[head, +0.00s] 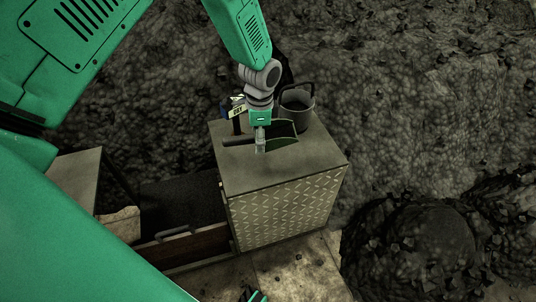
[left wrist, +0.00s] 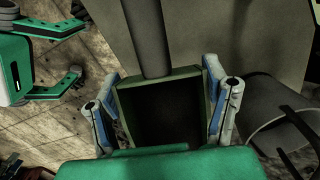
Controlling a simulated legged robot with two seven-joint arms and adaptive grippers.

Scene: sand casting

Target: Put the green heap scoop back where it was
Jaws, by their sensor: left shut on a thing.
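The green scoop (head: 283,135), with a dark inside and a grey handle (head: 238,142), is at the top of the cabinet (head: 300,171). I cannot tell whether it rests on the top or hangs just above it. My left gripper (head: 260,147) points down at the scoop and is shut on it. In the left wrist view, its blue and white fingers flank the sides of the scoop pan (left wrist: 160,112), and the handle (left wrist: 148,38) runs away upward.
A dark bucket (head: 297,105) stands on the cabinet behind the scoop, also near the scoop in the wrist view (left wrist: 262,128). A dark labelled object (head: 236,112) stands at the back left. The front right of the top is clear. A dark mound (head: 425,240) lies right.

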